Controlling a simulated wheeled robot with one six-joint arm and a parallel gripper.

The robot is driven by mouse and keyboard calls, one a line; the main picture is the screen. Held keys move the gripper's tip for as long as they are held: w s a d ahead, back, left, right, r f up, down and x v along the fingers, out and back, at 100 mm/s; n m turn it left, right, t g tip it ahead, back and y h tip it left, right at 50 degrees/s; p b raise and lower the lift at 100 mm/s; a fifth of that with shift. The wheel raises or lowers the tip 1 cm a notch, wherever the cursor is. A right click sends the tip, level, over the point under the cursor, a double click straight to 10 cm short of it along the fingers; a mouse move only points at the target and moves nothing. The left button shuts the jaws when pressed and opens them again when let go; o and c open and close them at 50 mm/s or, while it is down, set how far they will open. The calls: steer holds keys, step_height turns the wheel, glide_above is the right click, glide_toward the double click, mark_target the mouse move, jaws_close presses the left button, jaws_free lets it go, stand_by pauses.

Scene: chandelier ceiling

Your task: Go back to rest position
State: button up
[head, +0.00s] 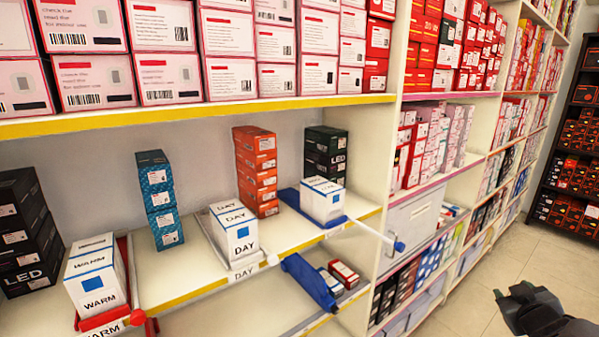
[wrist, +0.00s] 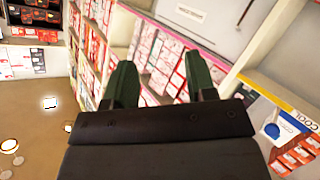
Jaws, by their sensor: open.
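My gripper (head: 525,293) shows at the lower right of the head view, dark and held over the tiled floor, apart from the shelves. In the wrist view my gripper (wrist: 162,85) has two green fingers spread apart with nothing between them. Shelving with stacked boxes lies beyond the fingers in the wrist view.
A long shelf (head: 375,213) holds a WARM box (head: 97,285), a DAY box (head: 235,235), a box on a blue tray (head: 336,222), and blue, orange and black stacks. A white rod sticks out from the blue tray. The tiled floor (head: 455,315) at right is clear.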

steer(key=s+a+f+m+g, duration=0.3)
steer(key=a+g, duration=0.1)
steer(key=a, duration=0.2)
steer(key=s+a+f+m+g, duration=0.2)
steer(key=s+a+m+g, duration=0.1)
steer(key=a+g, duration=0.3)
steer(key=s+a+r+n+t+y, duration=0.1)
steer(key=a+n+y, duration=0.3)
steer(key=a, duration=1.6)
steer(key=shift+s+a+r+y, duration=0.15)
steer(key=shift+s+r+y, duration=0.25)
steer(key=shift+s+y, duration=0.4)
steer(key=shift+w, duration=0.15)
